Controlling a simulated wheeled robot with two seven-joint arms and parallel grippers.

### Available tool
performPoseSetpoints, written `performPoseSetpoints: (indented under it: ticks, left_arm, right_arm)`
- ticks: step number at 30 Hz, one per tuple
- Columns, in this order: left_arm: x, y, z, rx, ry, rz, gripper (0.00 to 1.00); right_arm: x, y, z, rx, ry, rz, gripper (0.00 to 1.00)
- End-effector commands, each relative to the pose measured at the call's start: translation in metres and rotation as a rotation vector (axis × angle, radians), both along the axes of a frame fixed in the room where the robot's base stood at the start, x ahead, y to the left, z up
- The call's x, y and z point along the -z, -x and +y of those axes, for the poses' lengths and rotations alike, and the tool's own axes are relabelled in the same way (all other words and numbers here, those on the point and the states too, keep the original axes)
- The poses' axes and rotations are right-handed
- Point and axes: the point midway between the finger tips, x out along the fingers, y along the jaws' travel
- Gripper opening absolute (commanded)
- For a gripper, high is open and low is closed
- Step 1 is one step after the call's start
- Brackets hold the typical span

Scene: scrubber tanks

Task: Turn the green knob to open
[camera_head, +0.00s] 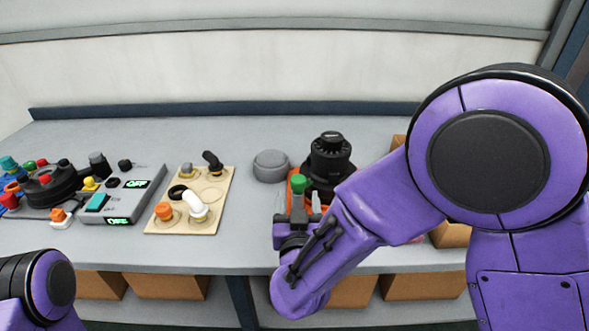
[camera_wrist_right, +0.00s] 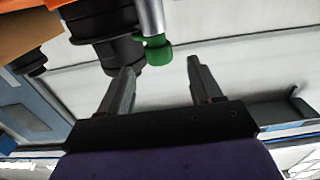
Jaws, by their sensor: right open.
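The green knob (camera_head: 298,184) stands beside a black device (camera_head: 331,157) with an orange base. In the right wrist view the green knob (camera_wrist_right: 155,51) sits on the end of a silver stem, between and just beyond the fingertips. My right gripper (camera_head: 297,204) is at the front of this device, its fingers spread around the knob's line. In its wrist view the right gripper (camera_wrist_right: 161,66) is open and empty, with a gap to each side of the knob. Its arm hides part of the device. My left gripper is out of view; only its arm shows at lower left.
On the grey bench (camera_head: 140,132) stand a grey round lid (camera_head: 271,166), a beige board (camera_head: 218,188) with fittings, a grey switch box (camera_head: 125,200) and a cluttered black valve assembly (camera_head: 48,184). Cardboard boxes (camera_head: 165,285) sit below. The back strip of bench is clear.

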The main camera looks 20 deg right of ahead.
Motion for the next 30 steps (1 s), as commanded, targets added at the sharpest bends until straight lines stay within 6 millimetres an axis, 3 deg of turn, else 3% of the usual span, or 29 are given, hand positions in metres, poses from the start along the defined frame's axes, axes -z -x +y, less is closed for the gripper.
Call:
performPoseSetpoints:
  ticks: [6, 12, 23, 27, 28, 30]
  left_arm:
    - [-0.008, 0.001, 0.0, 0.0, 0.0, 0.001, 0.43]
    - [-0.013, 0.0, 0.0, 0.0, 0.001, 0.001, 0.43]
    - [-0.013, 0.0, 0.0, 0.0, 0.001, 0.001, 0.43]
    - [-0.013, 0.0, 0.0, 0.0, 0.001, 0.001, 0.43]
    - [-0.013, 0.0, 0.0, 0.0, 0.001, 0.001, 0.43]
    - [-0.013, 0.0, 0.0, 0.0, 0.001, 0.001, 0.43]
  right_arm:
    - [-0.001, -0.047, -0.015, 0.004, -0.002, 0.0, 0.64]
    - [-0.001, -0.08, -0.024, 0.002, -0.003, 0.0, 0.64]
    - [0.0, -0.088, -0.026, 0.0, 0.0, 0.0, 0.64]
    - [0.0, -0.088, -0.026, 0.001, 0.0, 0.0, 0.19]
    - [0.0, -0.088, -0.026, 0.001, 0.0, 0.0, 0.13]
    - [0.0, -0.088, -0.026, 0.001, 0.0, 0.0, 0.13]
